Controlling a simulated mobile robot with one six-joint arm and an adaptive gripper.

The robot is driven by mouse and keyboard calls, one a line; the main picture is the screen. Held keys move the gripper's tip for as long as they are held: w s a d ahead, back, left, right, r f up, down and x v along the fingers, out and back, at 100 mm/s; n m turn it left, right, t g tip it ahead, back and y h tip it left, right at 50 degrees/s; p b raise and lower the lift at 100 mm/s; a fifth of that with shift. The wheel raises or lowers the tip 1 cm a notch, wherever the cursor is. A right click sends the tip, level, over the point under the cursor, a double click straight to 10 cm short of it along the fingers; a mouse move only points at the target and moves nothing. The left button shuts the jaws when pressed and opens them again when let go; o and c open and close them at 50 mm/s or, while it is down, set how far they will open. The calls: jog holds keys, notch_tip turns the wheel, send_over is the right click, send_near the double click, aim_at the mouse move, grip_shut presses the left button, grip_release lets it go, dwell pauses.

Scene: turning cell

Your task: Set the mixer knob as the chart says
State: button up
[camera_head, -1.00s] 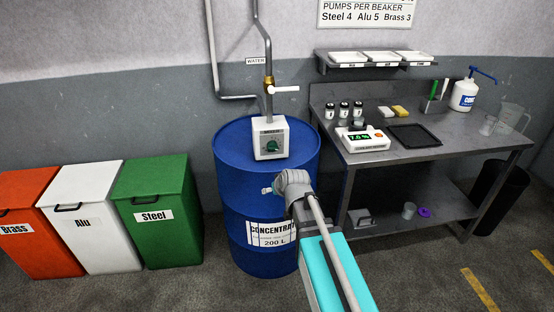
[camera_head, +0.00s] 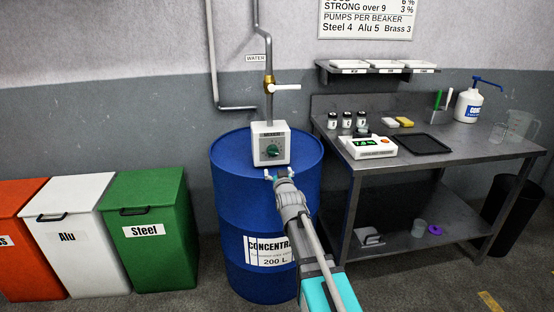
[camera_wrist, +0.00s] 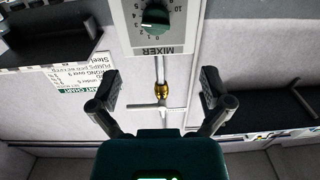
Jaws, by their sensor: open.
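My gripper (camera_head: 279,173) is open and empty in front of the box, just below the knob. Its two fingers (camera_wrist: 157,92) are apart and do not touch the knob. The chart (camera_head: 367,18) on the wall is partly cut off; "STRONG over 9" and "3 %" can be read.
A brass water valve with a white lever (camera_head: 286,87) sits on the pipe above the mixer. A steel bench (camera_head: 470,152) at right carries a meter (camera_head: 368,146), bottles and a black tray (camera_head: 424,144). Steel (camera_head: 151,230), Alu (camera_head: 66,240) and Brass bins stand at left.

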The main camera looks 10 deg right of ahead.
aim_at(274, 154)
jog(key=shift+d+r, duration=0.15)
jog(key=shift+r, duration=0.05)
jog(key=shift+w, duration=0.1)
jog(key=w, duration=1.3)
jog(key=shift+w, duration=0.35)
